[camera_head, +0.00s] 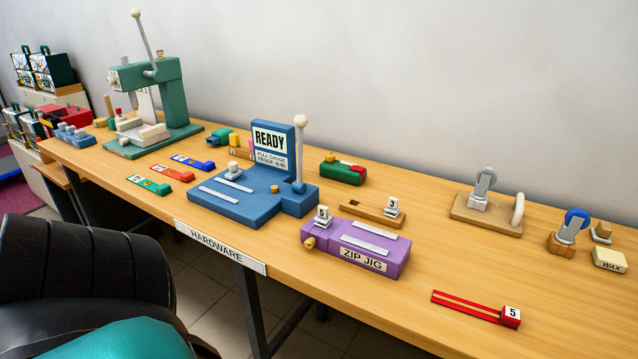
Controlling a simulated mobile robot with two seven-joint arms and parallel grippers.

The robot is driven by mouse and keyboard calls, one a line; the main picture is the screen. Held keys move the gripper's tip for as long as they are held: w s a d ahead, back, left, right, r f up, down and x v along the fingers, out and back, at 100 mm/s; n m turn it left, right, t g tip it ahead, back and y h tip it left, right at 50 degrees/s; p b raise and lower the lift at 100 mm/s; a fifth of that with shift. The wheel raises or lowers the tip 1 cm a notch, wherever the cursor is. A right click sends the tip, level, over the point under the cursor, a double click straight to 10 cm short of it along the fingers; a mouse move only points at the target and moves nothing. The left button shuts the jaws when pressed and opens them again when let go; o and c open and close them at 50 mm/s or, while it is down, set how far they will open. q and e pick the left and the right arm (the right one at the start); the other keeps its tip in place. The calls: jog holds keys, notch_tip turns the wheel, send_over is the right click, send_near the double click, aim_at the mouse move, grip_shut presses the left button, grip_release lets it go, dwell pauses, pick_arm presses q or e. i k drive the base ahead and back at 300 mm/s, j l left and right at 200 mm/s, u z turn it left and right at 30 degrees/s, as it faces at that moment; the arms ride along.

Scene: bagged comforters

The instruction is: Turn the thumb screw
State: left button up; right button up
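A purple block labelled ZIP JIG (372,252) sits near the front edge of the bench. A small brass-coloured knob (310,242) sticks out of its left end and looks like the thumb screw. Another small brass knob (274,188) is on the blue READY fixture (240,204), behind and left of the jig. Neither of my grippers is in view, and nothing touches the knob on the jig.
The blue fixture's white-knobbed lever (300,150) rises behind the jig. A wooden strip with a piece marked 3 (391,206) lies behind it. A red strip marked 5 (478,307) lies to the right.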

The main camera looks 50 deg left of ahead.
aim_at(310, 242)
jog(key=k+j+z, duration=0.15)
jog(key=j+z, duration=0.15)
jog(key=k+j+z, duration=0.3)
jog(key=j, duration=0.2)
jog(key=k+j+z, duration=0.2)
jog(key=j, duration=0.2)
jog(key=k+j+z, duration=0.2)
jog(key=j, duration=0.25)
jog(key=k+j+z, duration=0.1)
jog(key=k+j, duration=0.55)
